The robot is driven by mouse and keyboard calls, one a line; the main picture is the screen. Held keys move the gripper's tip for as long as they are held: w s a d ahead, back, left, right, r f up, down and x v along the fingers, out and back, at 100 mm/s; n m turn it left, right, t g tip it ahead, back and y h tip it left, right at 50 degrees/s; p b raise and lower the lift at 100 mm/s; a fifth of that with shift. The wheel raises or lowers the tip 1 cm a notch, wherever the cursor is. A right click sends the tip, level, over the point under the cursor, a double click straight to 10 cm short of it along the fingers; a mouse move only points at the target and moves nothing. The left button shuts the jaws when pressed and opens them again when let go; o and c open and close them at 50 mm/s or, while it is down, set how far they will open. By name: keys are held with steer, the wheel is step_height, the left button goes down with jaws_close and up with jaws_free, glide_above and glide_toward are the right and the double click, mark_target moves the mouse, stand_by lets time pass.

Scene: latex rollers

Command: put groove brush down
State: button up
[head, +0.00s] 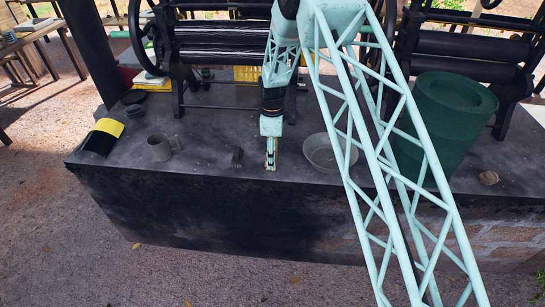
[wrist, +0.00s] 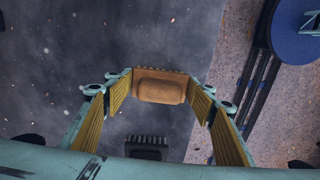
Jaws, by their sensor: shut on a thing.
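The groove brush (wrist: 160,88), a brown wooden block with a row of short bristles along its far edge, is between my fingertips in the wrist view. My gripper (wrist: 160,86) is shut on it. In the head view my gripper (head: 271,160) points down over the front part of the dark table (head: 205,160), close to its front edge. The brush is mostly hidden by the fingers there. I cannot tell whether it touches the table top.
A small black brush-like object (head: 237,157) lies just left of my gripper; it also shows in the wrist view (wrist: 146,148). A grey mug (head: 160,147) stands further left. A metal bowl (head: 328,153) and a green bin (head: 440,125) stand right. Roller machines (head: 225,40) are behind.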

steer(key=shift+f, duration=0.1)
stand_by(0.3)
steer(key=o, duration=0.9)
steer(key=shift+r, duration=6.1)
